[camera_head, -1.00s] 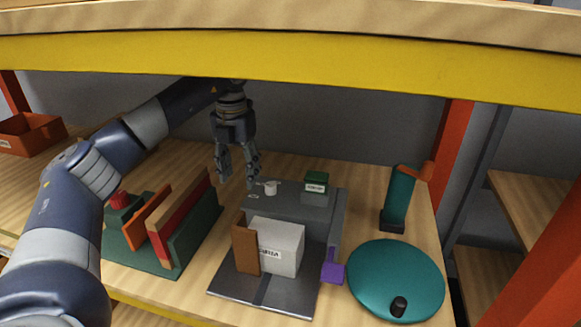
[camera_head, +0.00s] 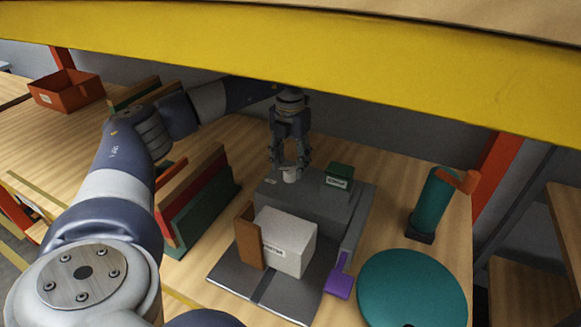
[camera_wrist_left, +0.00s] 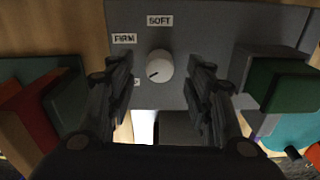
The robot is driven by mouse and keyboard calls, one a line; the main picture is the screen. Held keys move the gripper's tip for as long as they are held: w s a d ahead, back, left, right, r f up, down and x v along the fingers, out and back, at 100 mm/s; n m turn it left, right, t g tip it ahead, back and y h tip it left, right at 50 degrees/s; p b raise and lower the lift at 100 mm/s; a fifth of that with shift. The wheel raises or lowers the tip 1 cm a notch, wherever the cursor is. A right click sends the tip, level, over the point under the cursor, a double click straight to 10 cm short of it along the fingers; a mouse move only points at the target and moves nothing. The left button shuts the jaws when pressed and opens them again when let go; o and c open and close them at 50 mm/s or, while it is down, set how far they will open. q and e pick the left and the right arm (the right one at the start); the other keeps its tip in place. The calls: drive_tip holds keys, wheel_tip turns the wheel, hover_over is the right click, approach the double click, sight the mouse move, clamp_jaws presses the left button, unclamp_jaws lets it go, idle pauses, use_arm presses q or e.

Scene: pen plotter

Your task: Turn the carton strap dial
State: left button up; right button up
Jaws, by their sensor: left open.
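The strap dial (camera_head: 290,175) is a small white knob on top of the grey strapping machine (camera_head: 318,200). In the left wrist view the dial (camera_wrist_left: 159,65) has a dark pointer mark toward its lower left, and labels FIRM and SOFT stand beside and above it. A third label at its lower left is mostly hidden by a finger. My left gripper (camera_head: 289,166) points down over the dial, open, with one finger on each side of it. In the wrist view gaps show between the fingers and the dial. A white carton (camera_head: 285,240) sits on the machine's dark plate. My right gripper is not in view.
A green block (camera_head: 339,176) stands right of the dial on the machine. A brown plate (camera_head: 248,236) and a purple part (camera_head: 340,284) flank the carton. A teal disc (camera_head: 412,290) and teal cylinder (camera_head: 433,203) are to the right. A yellow shelf beam (camera_head: 300,75) crosses above.

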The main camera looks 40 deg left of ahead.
use_arm(q)
wheel_tip(320, 180, down, 2)
drive_tip(key=shift+f, duration=0.25)
drive_tip(key=c, duration=1.1)
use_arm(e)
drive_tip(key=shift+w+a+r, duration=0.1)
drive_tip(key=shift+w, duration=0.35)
